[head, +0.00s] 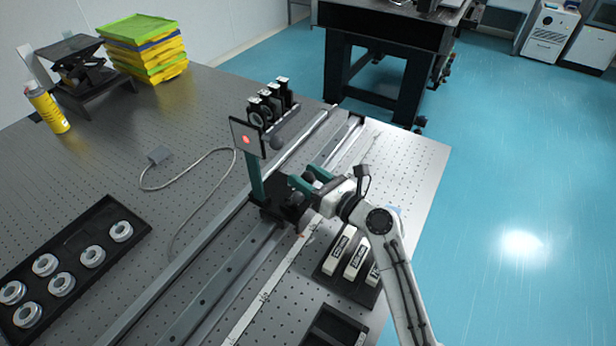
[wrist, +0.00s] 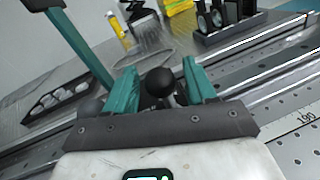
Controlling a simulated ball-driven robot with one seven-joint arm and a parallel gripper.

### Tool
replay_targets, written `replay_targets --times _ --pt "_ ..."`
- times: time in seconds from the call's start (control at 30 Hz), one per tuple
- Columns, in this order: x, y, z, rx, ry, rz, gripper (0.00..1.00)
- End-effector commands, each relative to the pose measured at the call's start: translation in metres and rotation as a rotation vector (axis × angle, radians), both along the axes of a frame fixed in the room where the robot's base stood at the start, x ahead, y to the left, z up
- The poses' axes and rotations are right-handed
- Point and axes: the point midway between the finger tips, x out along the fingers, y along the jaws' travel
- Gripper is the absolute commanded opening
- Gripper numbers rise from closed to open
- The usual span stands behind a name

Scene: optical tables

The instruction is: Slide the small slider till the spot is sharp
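A grey screen (head: 247,136) in a dark frame stands on a teal post (head: 255,178), which also shows in the wrist view (wrist: 82,48). A red spot (head: 246,140) is on the screen; it looks like a small soft blob, too small to judge its sharpness. The post rises from a black slider (head: 276,200) on the long rail (head: 232,262). My gripper (head: 309,182) is beside the slider, its teal fingers apart. In the wrist view a black ball knob (wrist: 160,82) shows between the fingers (wrist: 158,88), with visible gaps on both sides. Contact is not visible.
Black lens holders (head: 270,103) stand behind the screen. A printed scale (head: 262,295) runs along the rail. A tray of round mounts (head: 75,245) lies left, a block holder (head: 350,285) right. A grey cable (head: 190,165) lies on the table (head: 110,165).

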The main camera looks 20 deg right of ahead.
Motion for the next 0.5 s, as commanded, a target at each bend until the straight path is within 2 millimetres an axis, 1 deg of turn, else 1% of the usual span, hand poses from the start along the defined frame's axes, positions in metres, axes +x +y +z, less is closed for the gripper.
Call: replay_targets --times 0.03,0.07,0.5 --pt "-0.0001 -0.0002 0.0 0.0 0.0 0.0 0.5" --pt "-0.0001 -0.0002 0.0 0.0 0.0 0.0 0.47" --pt "-0.0003 -0.0004 0.0001 0.0 0.0 0.0 0.05"
